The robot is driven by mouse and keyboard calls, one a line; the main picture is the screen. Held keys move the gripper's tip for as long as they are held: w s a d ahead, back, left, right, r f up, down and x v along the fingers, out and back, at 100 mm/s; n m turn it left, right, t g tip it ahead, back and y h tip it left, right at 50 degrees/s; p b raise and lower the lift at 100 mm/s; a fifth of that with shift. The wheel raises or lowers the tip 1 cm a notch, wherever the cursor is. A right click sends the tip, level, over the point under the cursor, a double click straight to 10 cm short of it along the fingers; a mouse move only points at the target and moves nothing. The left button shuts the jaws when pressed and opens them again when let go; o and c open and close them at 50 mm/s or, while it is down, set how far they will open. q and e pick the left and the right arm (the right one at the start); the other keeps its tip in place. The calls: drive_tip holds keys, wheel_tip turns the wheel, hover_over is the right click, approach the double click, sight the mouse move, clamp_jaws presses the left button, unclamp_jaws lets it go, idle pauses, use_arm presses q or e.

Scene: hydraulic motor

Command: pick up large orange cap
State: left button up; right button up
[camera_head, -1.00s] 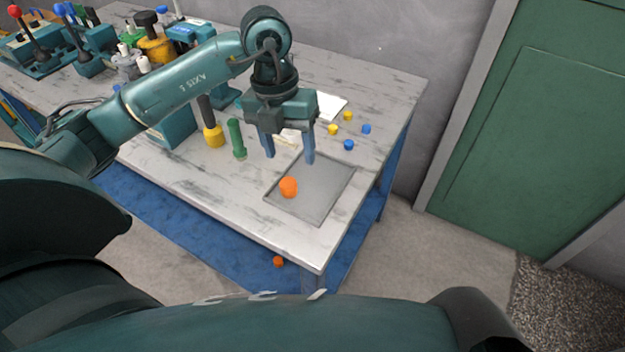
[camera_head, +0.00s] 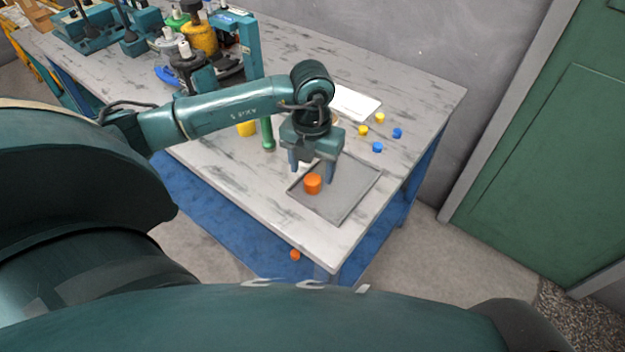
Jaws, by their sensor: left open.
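A large orange cap (camera_head: 312,184) stands on the grey tray (camera_head: 345,200) near the table's front right corner. A smaller orange cap (camera_head: 295,255) lies low down, below the table's front edge. My left gripper (camera_head: 311,177) is open and points down at the tray. Its fingers are close to the large orange cap, just behind it in the picture. I cannot tell whether they touch it. My right gripper is not in view.
Two yellow caps (camera_head: 379,118) and two blue caps (camera_head: 377,147) lie behind the tray, by a white sheet (camera_head: 355,102). A green cylinder (camera_head: 267,134) and a yellow part (camera_head: 246,129) stand left of my gripper. Machines (camera_head: 200,38) crowd the table's far left.

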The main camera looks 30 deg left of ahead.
sight(312, 181)
use_arm(q)
drive_tip(key=shift+f, duration=1.4)
drive_tip(key=shift+c, duration=0.6)
drive_tip(key=c, duration=0.9)
